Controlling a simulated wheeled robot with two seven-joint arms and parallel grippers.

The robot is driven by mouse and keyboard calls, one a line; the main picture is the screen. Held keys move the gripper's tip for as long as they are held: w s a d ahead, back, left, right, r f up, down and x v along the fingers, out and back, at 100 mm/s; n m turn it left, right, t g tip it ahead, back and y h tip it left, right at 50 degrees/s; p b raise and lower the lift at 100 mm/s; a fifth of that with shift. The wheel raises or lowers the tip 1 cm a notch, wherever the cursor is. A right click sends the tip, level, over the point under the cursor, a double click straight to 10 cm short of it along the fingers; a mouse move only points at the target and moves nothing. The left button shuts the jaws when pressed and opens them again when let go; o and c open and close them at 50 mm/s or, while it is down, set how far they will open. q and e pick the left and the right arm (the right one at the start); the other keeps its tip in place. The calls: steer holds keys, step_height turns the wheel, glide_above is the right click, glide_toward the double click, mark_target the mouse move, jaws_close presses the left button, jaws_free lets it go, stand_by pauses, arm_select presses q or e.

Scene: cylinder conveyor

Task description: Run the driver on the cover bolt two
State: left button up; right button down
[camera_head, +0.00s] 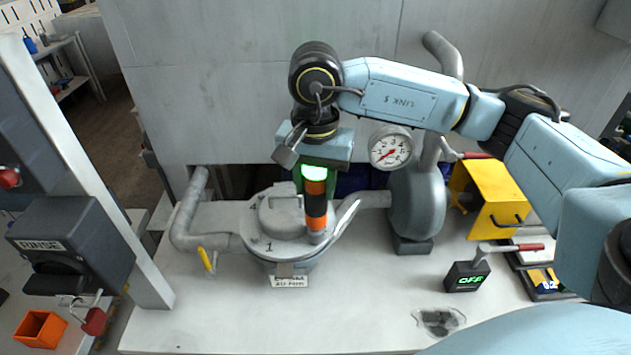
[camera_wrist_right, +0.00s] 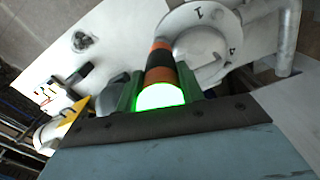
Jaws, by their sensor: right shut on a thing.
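My right gripper (camera_head: 315,170) is shut on the driver (camera_head: 316,200), an orange and black cylinder with a glowing green top. The driver stands upright with its lower end at the right side of the round grey cover (camera_head: 265,225). The bolt under it is hidden. The numbers 4 and 1 show on the cover; no 2 is visible. In the right wrist view the driver (camera_wrist_right: 160,65) sits between the two fingers, its green end towards the camera and its far end at the cover's edge (camera_wrist_right: 190,18). My left gripper is not in view.
A pressure gauge (camera_head: 391,148) stands behind the cover. A grey pump body (camera_head: 418,205) is to its right. A box reading OFF (camera_head: 467,277) with a red-handled lever and a yellow holder (camera_head: 490,198) stand further right. The front bench (camera_head: 220,325) is mostly clear.

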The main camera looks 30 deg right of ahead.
steer(key=shift+r+p, duration=0.3)
steer(key=shift+r, duration=0.25)
steer(key=shift+r+p, duration=0.35)
steer(key=shift+r, duration=0.75)
steer(key=shift+r, duration=0.1)
